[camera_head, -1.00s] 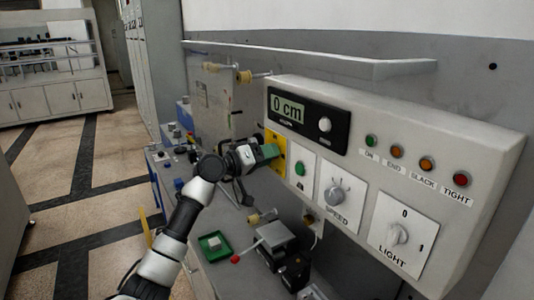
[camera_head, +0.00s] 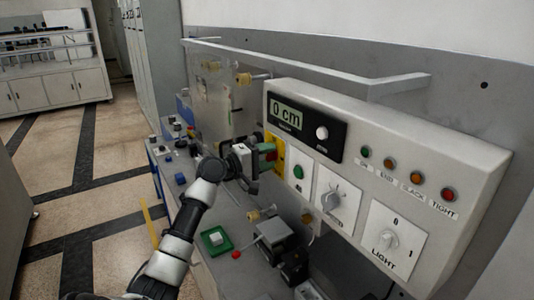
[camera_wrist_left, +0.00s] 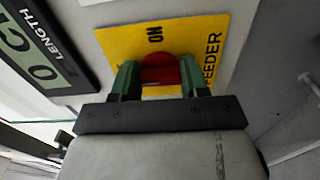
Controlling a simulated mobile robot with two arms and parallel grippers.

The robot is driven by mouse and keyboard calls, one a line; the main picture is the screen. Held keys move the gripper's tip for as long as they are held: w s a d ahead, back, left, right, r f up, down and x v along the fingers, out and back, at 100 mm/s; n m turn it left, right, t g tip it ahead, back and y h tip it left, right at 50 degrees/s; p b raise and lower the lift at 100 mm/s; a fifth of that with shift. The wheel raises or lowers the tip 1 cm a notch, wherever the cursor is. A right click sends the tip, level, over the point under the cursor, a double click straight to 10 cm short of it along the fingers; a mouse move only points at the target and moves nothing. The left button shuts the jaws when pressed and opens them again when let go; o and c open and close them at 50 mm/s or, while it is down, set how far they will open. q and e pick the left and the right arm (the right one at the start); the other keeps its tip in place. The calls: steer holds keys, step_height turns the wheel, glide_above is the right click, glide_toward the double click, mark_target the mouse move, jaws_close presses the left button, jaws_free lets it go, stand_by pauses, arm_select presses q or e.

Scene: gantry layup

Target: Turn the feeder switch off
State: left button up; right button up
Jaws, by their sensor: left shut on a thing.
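The feeder switch is a red knob (camera_wrist_left: 161,70) on a yellow plate (camera_wrist_left: 210,30) marked ON and FEEDER, seen in the left wrist view. In the head view the yellow plate (camera_head: 278,158) is on the left end of the grey control panel (camera_head: 455,142), partly hidden by my gripper. My left gripper (camera_wrist_left: 160,78) has its green fingers on both sides of the red knob and is shut on it. It also shows in the head view (camera_head: 268,153). The knob's angle is hard to tell. My right gripper is out of view.
The panel also has a display reading 0 cm (camera_head: 288,117), a green button (camera_head: 298,171), a speed knob (camera_head: 331,200), a light knob (camera_head: 388,239) and several lamps (camera_head: 448,194). Below on the bench (camera_head: 208,268) are a green tray (camera_head: 226,240) and a grey device (camera_head: 278,236).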

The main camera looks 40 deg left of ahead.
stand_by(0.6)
arm_select(q)
steer(key=o, duration=0.9)
steer(key=shift+a, duration=0.1)
steer(key=shift+s, duration=0.15)
steer(key=shift+s+f, duration=0.2)
steer(key=shift+s, duration=0.1)
steer(key=shift+b+v, duration=2.4)
steer(key=shift+v, duration=2.65)
steer(key=shift+a+r, duration=0.1)
steer(key=shift+r, duration=0.1)
